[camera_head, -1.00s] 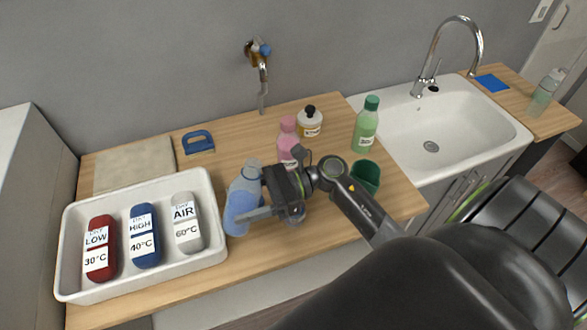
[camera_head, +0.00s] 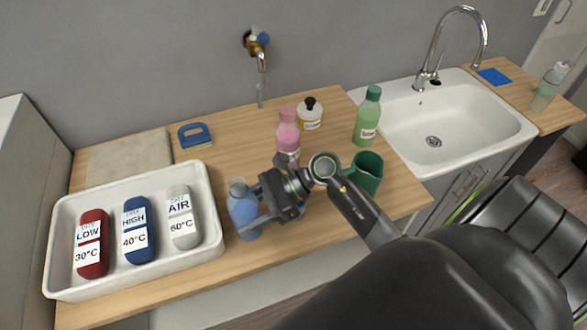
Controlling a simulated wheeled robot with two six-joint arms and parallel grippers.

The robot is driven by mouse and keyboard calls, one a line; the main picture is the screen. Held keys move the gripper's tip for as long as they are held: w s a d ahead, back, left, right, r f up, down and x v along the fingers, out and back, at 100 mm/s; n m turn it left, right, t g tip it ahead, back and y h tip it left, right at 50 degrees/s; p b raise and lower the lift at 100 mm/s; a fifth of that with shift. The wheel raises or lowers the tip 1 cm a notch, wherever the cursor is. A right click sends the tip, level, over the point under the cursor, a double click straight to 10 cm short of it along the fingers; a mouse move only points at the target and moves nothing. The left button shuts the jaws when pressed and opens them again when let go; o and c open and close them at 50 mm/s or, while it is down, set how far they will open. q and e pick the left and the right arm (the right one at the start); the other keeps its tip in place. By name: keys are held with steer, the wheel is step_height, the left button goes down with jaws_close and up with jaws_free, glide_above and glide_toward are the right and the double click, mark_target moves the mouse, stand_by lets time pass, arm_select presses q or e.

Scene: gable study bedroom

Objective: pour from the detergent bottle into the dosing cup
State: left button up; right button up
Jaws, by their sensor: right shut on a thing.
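A translucent blue bottle (camera_head: 242,214), apparently the detergent bottle, is at the counter's front, just right of the white tray. My right gripper (camera_head: 253,217) is shut on it from the right. The bottle is close to upright; whether its base touches the counter I cannot tell. A dark green cup with a handle (camera_head: 369,173), which may be the dosing cup, stands upright behind my right forearm. The gripper body and wrist hide the counter between bottle and cup. My left gripper is not in view.
A white tray (camera_head: 210,246) holds red, blue and white labelled items. A blue-handled brush (camera_head: 194,136) lies at the back. The sink (camera_head: 480,120) is right.

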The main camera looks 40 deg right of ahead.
mark_target(253, 194)
steer(key=shift+r, duration=0.15)
steer(key=shift+r+p, duration=1.4)
steer(key=shift+r, duration=1.05)
steer(key=shift+d+f+m+t+b, duration=0.1)
steer(key=shift+d+m+t+b, duration=0.2)
steer(key=shift+d+b, duration=0.25)
steer(key=d+r+m+t+h+b, duration=0.1)
steer(key=d+r+t, duration=0.1)
steer(key=s+d+r+m+t+h+b, duration=0.1)
steer(key=d+m+t+b, duration=0.1)
steer(key=shift+d+r+m, duration=0.25)
steer(key=shift+r+m, duration=0.05)
steer(key=shift+r, duration=0.1)
steer(key=shift+w, duration=0.1)
